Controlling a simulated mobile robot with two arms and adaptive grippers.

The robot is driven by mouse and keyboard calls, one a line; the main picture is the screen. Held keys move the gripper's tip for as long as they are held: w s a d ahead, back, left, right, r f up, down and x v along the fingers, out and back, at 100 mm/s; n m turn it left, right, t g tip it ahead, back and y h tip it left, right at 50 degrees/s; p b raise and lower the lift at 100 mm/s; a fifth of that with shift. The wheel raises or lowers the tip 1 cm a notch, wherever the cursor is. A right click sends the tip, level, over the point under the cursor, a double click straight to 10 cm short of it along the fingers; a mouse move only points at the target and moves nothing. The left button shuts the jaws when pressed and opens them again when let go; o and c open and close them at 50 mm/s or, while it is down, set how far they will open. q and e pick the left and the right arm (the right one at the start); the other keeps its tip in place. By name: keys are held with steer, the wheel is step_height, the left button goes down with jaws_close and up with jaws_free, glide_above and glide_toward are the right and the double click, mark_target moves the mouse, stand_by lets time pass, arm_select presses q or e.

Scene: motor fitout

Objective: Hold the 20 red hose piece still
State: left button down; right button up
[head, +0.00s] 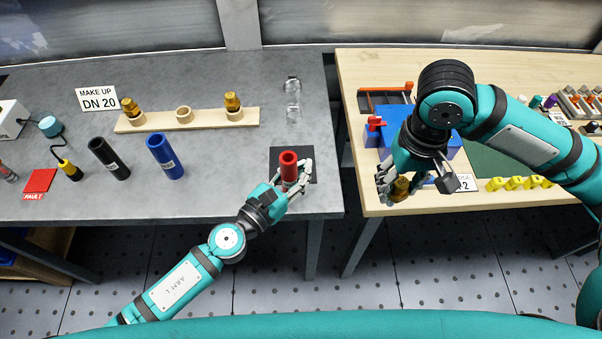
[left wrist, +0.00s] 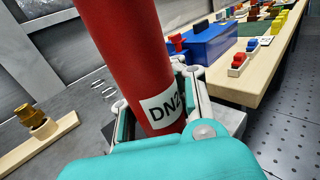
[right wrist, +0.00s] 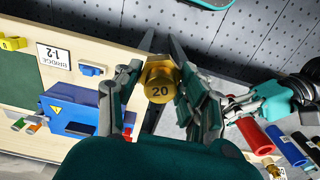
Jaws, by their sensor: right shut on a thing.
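The red hose piece (head: 288,166), labelled DN2 with the rest cut off, stands upright on a dark square pad (head: 310,153) at the grey bench's front right corner. My left gripper (head: 296,178) has its fingers on both sides of the hose near its lower part. In the left wrist view the hose (left wrist: 128,55) stands between the spread fingers (left wrist: 158,112), which do not look clamped on it. My right gripper (head: 400,186) is shut on a brass fitting marked 20 (right wrist: 160,85) and holds it over the wooden bench's front left edge.
A black hose (head: 108,157) and a blue hose (head: 165,156) stand left on the grey bench. A wooden rack (head: 208,117) behind them carries brass fittings. A blue box (head: 455,152) stands on the wooden bench. A gap separates the benches.

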mark_target(390, 203)
arm_select(q)
steer(key=shift+w+d, duration=0.1)
steer(key=shift+w, duration=2.9)
arm_select(e)
steer(key=shift+f, duration=0.25)
arm_select(q)
steer(key=shift+w+d+b, duration=0.15)
steer(key=shift+w+b, duration=0.75)
steer(key=shift+w, duration=1.8)
arm_select(e)
steer(key=shift+f, duration=0.6)
arm_select(q)
steer(key=shift+f, duration=0.2)
arm_select(e)
steer(key=shift+f, duration=0.25)
